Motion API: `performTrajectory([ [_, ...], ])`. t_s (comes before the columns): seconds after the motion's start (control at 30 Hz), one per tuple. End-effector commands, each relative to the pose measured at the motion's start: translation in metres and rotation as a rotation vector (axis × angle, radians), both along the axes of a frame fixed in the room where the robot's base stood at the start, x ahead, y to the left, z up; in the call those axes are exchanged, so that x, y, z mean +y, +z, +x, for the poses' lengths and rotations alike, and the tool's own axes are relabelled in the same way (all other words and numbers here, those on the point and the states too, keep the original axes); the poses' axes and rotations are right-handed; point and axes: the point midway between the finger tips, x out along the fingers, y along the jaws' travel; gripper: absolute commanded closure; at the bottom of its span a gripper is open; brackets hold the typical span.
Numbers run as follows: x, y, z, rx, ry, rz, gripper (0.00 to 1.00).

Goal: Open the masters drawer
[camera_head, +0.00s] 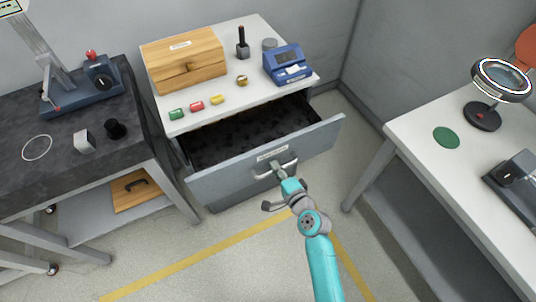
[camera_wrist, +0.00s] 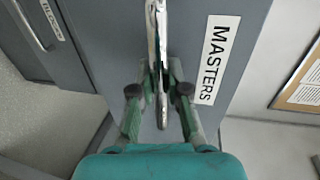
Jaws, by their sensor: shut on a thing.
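The masters drawer (camera_head: 262,160) is pulled well out of the white-topped cabinet, and its dark inside shows. Its grey front carries a label reading MASTERS, seen in the wrist view (camera_wrist: 214,60). The drawer's metal bar handle (camera_head: 276,168) runs across the front; in the wrist view the handle (camera_wrist: 157,45) stands between my fingers. My gripper (camera_head: 283,178) is shut on the handle, and my teal arm reaches up to it from below. In the wrist view my gripper (camera_wrist: 160,85) has a finger on each side of the bar.
On the cabinet top stand a wooden box (camera_head: 184,60), a blue device (camera_head: 287,65) and small coloured pieces. A dark bench (camera_head: 62,125) is at the left and a white table (camera_head: 440,170) at the right. The floor (camera_head: 225,225) in front of the drawer is clear.

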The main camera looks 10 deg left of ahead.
Motion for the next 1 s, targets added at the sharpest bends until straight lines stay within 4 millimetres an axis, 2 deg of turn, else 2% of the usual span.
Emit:
performTrajectory([
  [0.03,-0.009,-0.002,-0.013,0.005,-0.003,0.000,1.00],
  [0.2,-0.029,-0.002,-0.043,0.003,-0.002,0.000,1.00],
  [0.4,-0.043,-0.001,-0.063,0.003,0.000,0.001,1.00],
  [0.6,-0.048,-0.001,-0.071,0.002,-0.001,0.000,1.00],
  [0.93,-0.048,-0.001,-0.071,0.001,-0.001,0.000,1.00],
  [0.97,-0.048,-0.001,-0.071,0.001,-0.001,0.000,0.78],
  [1.0,-0.048,-0.001,-0.071,0.001,-0.001,0.000,0.68],
])
